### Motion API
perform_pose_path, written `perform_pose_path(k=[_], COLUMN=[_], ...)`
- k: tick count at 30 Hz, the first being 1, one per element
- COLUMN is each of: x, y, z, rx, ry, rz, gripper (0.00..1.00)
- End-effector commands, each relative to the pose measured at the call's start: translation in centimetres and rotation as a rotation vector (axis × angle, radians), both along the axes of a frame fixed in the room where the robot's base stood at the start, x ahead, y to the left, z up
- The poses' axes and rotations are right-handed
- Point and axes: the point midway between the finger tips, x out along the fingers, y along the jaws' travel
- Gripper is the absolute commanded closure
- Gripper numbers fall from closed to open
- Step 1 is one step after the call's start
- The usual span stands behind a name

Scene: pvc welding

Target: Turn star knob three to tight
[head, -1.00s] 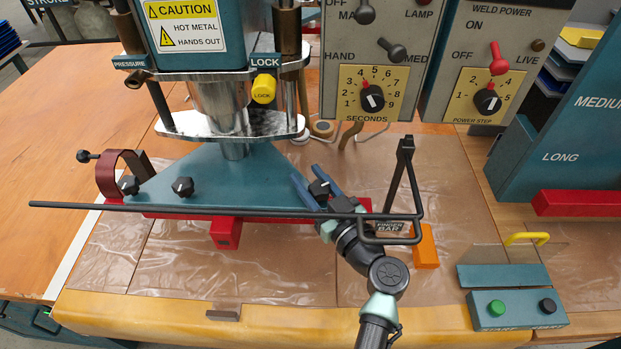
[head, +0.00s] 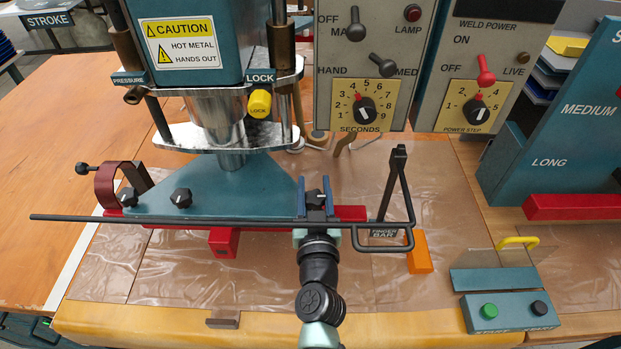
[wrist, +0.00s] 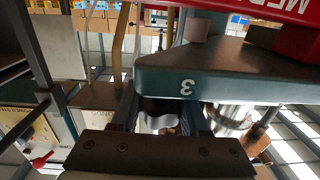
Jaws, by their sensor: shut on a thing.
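Star knob three (head: 316,199) is a black knob at the right corner of the teal plate (head: 235,190). My gripper (head: 315,188) has its two blue fingers on either side of the knob and is shut on it. In the wrist view the plate (wrist: 225,72) carries an upside-down "3". The knob lies between the fingers there and is partly hidden by the gripper body. Two other black star knobs, a middle one (head: 181,198) and a left one (head: 128,197), stand on the plate.
A long black finger bar (head: 170,217) runs in front of the plate and crosses at my gripper. Its frame and an orange block (head: 419,253) stand to the right. The welding head (head: 185,45) with a yellow lock knob (head: 260,103) is above.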

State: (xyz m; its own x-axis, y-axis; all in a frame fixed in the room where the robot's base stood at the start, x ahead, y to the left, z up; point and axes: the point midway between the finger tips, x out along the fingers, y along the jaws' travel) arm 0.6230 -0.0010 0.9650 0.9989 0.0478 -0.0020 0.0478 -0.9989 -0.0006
Motion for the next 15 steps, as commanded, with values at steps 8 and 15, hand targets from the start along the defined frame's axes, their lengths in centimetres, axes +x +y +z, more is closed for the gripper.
perform_pose_path(k=[8,15], x=[0.01,-0.03], y=[-0.38,-0.77], z=[0.95,0.57], rx=[0.003,0.004], ry=[0.004,-0.003], rz=[-0.177,-0.302], gripper=[1.00,1.00])
